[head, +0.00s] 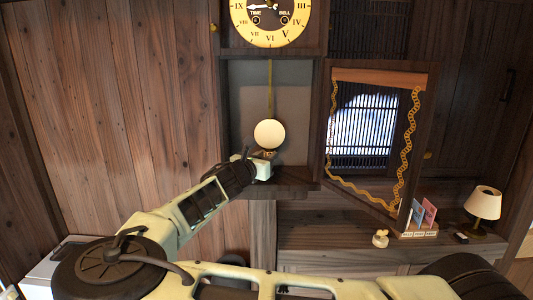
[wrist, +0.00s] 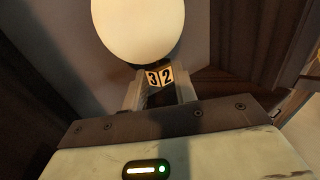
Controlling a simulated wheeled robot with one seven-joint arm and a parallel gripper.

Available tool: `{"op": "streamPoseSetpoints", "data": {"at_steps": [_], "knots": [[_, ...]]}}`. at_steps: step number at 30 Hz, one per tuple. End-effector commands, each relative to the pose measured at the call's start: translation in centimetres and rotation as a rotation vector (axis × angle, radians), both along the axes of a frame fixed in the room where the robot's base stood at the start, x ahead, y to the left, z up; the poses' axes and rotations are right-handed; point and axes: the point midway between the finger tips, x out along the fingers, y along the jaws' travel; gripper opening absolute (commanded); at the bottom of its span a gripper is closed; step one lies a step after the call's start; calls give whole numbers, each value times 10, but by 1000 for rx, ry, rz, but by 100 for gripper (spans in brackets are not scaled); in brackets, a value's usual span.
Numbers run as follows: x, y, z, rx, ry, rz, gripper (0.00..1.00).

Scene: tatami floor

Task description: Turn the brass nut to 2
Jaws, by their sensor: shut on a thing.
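The pendulum (head: 269,133) hangs in the clock's open case, with a round pale bob that fills the top of the wrist view (wrist: 138,30). Right under the bob is the brass nut (wrist: 160,78), with a 3 face on the left and a 2 face on the right, both showing. My gripper (wrist: 160,92) is shut on the nut, one finger on each side. In the head view my gripper (head: 264,158) reaches in just below the bob, and the nut is too small to read there.
The clock dial (head: 270,18) is above the case. The open glazed door (head: 378,80), edged with a yellow wavy chain, stands to the right. A lamp (head: 484,205), two small cards (head: 424,214) and a small pale object (head: 380,238) are on the shelf at lower right. Wooden case walls are close around my gripper.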

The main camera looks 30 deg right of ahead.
Motion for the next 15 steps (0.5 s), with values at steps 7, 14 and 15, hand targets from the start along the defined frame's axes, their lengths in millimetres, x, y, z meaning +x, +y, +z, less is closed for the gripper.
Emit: {"op": "streamPoseSetpoints", "data": {"at_steps": [7, 14, 15], "knots": [[1, 0, 0, 1, -2, -37, 5], [1, 0, 0, 0, -2, -41, 5], [1, 0, 0, 0, -2, -41, 5]]}}
